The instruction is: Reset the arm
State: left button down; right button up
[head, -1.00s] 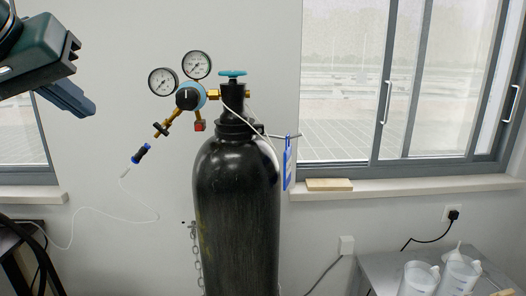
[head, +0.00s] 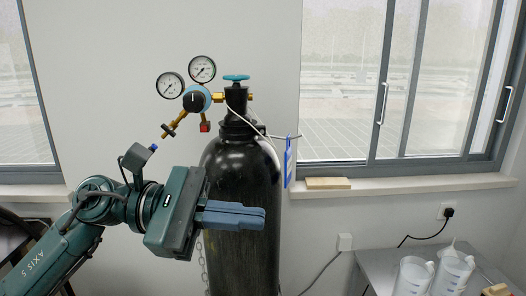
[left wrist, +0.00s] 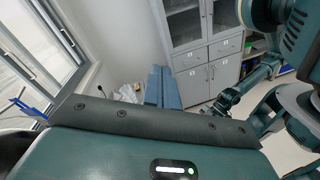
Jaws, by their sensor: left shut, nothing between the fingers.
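My left arm comes in from the left in the head view. Its gripper (head: 262,218) points right, with the two blue-grey fingers together and nothing between them. The fingers overlap the black gas cylinder (head: 240,170) in the picture; I cannot tell how far they are from it. The shut fingers also show in the left wrist view (left wrist: 162,86). My right gripper cannot be made out in either view; only parts of my own body show at the right of the wrist view.
The cylinder carries a regulator (head: 196,99) with two gauges and a teal valve knob (head: 236,78). Grey cabinets (left wrist: 205,60) show in the wrist view.

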pick_arm(q)
jog(key=w+a+f+m+t+y, duration=0.2)
jog(key=f+m+t, duration=0.4)
jog(key=m, duration=0.5)
jog(key=w+a+f+m+t+y+p, duration=0.1)
jog(key=w+a+f+m+t, duration=0.1)
jog(key=f+m+t, duration=0.6)
jog(key=w+a+f+m+t+y, duration=0.25)
jog(key=m+t, duration=0.35)
jog(key=m, duration=0.7)
jog(key=s+a+f+n+g+y, duration=0.1)
jog(key=s+f+n+g+y, duration=0.1)
jog(key=s+f+n, duration=0.3)
jog(key=s+a+f+n+g+y, duration=0.2)
jog(key=s+f+n, duration=0.3)
jog(key=f, duration=0.7)
jog(key=s+a+f+n+g+y, duration=0.2)
jog(key=s+f+n+g+y, duration=0.1)
jog(key=f+n, duration=0.5)
jog(key=shift+s+f+g+y+p, duration=0.3)
jog(key=shift+s+f+y+p, duration=0.15)
jog(key=shift+s+y, duration=0.6)
jog(key=shift+s, duration=0.2)
